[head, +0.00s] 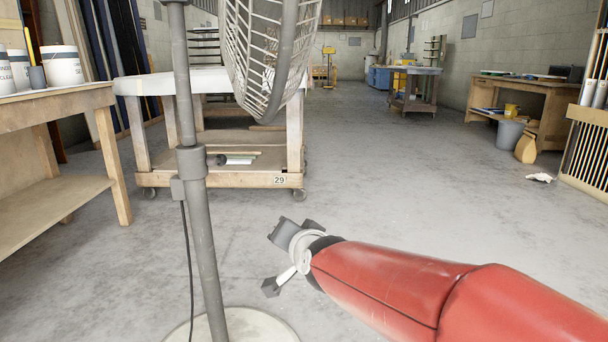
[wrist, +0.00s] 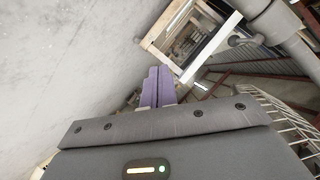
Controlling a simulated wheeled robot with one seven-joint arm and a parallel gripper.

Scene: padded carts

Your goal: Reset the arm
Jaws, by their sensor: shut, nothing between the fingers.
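My red arm reaches in from the lower right of the head view. My gripper (head: 272,287) is at its end, in the air above the concrete floor and to the right of the fan's pole. In the wrist view the two purple fingers of my gripper (wrist: 159,72) lie side by side, closed together. Nothing shows between them.
A pedestal fan (head: 200,240) stands close in front, left of my gripper; its cage (head: 268,50) is above. A padded cart (head: 250,180) is behind it. A wooden bench (head: 70,100) is at left. The floor (head: 400,180) is open at centre right.

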